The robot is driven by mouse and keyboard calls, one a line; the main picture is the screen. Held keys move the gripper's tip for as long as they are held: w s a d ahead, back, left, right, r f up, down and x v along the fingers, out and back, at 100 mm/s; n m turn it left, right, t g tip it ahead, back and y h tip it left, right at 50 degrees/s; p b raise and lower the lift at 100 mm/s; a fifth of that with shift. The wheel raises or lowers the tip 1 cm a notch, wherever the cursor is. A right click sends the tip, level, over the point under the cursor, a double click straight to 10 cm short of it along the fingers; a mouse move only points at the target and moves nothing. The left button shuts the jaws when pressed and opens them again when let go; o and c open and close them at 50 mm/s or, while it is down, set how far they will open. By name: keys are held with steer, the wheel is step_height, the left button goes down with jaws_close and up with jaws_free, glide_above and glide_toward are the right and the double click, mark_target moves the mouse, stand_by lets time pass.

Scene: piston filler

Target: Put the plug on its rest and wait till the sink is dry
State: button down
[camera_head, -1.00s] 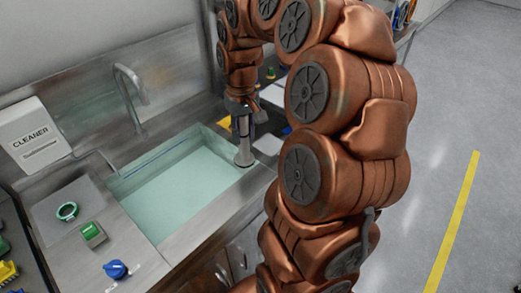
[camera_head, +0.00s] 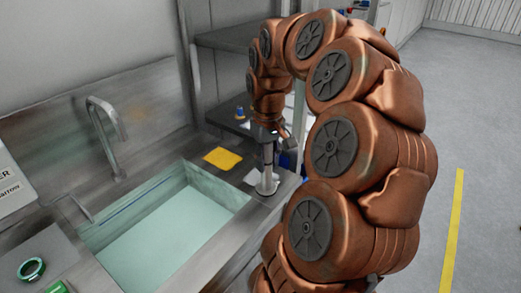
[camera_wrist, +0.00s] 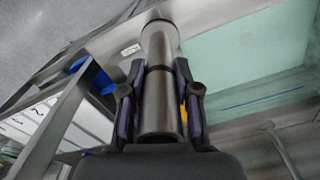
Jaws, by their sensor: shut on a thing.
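The plug (camera_head: 268,165) is a grey upright tube with a wider round foot. My gripper (camera_head: 268,138) is shut on its upper part. In the head view the plug's foot is over the steel counter right of the sink, beside a pale square; I cannot tell whether it touches the counter. In the wrist view the plug (camera_wrist: 158,90) runs between the two fingers of my gripper (camera_wrist: 160,85). The sink (camera_head: 235,196) holds pale green-tinted liquid (camera_head: 165,235). The rest cannot be clearly told apart.
A yellow cloth (camera_head: 222,157) lies behind the sink's right end. A curved tap (camera_head: 108,115) stands at the sink's back. A green ring (camera_head: 31,268) and a green button (camera_head: 57,287) are on the left counter. Dark shelves (camera_head: 230,37) stand behind my arm.

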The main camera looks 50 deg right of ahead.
steer(key=w+d+f+p, duration=0.3)
steer(key=w+d, duration=0.3)
steer(key=w, duration=0.2)
steer(key=shift+d+f+p, duration=0.35)
steer(key=shift+f, duration=0.4)
steer(key=shift+f, duration=0.1)
steer(key=shift+f, duration=0.1)
steer(key=c, duration=0.8)
jaws_free()
steer(key=shift+r+b, duration=1.3)
steer(key=shift+r, duration=4.9)
